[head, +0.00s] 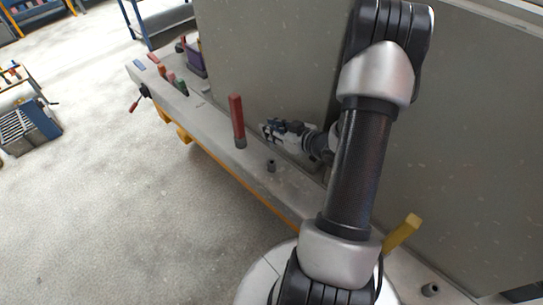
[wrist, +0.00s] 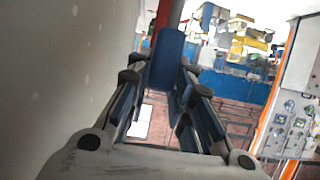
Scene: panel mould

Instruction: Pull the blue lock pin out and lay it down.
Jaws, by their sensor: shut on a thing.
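The blue lock pin (wrist: 167,62) shows in the wrist view as a blue grip between my fingers, with a grey shaft running on from it toward the top of the picture. My gripper (wrist: 160,80) is shut on the blue grip. In the head view my gripper (head: 270,130) is above the grey ledge, close to the tall grey panel, with its fingers pointing left. There the pin is too small and dark to make out against the fingers. The far end of the shaft is out of the wrist view, so I cannot tell whether it sits in anything.
A red upright bar (head: 237,121) stands on the ledge (head: 208,121) just left of my gripper. A small dark socket (head: 271,165) is below it. A yellow bar (head: 403,234) leans at right. Several coloured handles and a purple box (head: 195,58) are at the ledge's far end.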

